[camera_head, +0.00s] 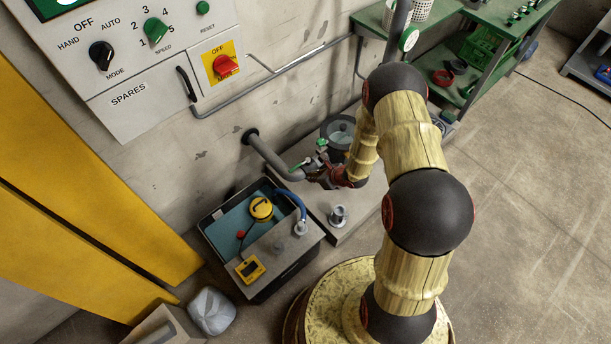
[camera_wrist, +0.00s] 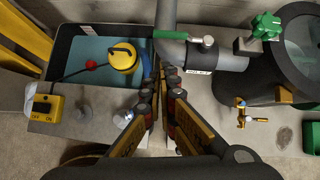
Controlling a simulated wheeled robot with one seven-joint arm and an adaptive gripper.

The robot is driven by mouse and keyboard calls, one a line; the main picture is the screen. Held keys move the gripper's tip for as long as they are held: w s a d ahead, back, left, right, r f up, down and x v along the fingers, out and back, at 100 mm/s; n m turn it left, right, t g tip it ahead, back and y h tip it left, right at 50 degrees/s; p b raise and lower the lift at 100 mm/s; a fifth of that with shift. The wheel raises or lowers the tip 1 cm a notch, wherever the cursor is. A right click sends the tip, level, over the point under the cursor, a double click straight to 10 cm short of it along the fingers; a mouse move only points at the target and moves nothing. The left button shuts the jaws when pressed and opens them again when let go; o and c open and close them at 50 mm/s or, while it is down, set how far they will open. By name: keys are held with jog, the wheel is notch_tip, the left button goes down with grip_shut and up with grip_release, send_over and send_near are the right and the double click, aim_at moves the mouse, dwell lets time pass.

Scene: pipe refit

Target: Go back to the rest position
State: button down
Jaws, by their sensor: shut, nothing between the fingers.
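My gripper (camera_wrist: 158,92) is shut and empty. In the wrist view its fingers meet in front of the grey pipe (camera_wrist: 172,42), and I cannot tell whether they touch it. In the head view my arm reaches down over the plinth, and my gripper (camera_head: 322,172) is beside the end of the grey pipe (camera_head: 272,157) that comes out of the wall. A green-handled valve (camera_wrist: 264,26) stands by the dark round vessel (camera_wrist: 290,60).
A bin of blue-green liquid (camera_head: 232,230) holds a yellow pump (camera_head: 262,208). A yellow switch box (camera_head: 249,269) sits on its ledge. The SPARES control panel (camera_head: 150,60) is at upper left. A green workbench (camera_head: 480,60) stands at upper right.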

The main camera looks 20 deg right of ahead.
jog(key=shift+p+v, duration=0.4)
jog(key=shift+v, duration=1.45)
jog(key=shift+s+a, duration=0.1)
